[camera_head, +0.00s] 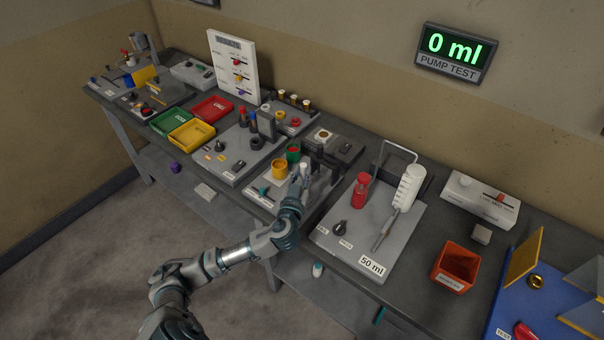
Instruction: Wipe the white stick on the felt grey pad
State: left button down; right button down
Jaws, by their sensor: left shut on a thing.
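Dark grey upright parts stand just right of the gripper. I cannot single out the felt grey pad for certain among the grey surfaces there. I cannot tell whether the stick touches anything. My right gripper is not in view.
To the right, a grey board (340,253) holds a red bottle (361,190) and a white cylinder (409,187). An orange bin (456,266) stands further right. Green (175,121) and yellow (191,133) trays lie to the left. A wall display (453,52) reads 0 ml.

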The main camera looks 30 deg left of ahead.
pick_arm(q)
jog(key=shift+d, duration=0.1)
jog(key=shift+a, duration=0.85)
dwell(0.3)
jog(key=shift+d, duration=0.1)
jog(key=shift+d, duration=1.4)
jog(key=shift+a, duration=0.1)
jog(key=shift+p, duration=0.35)
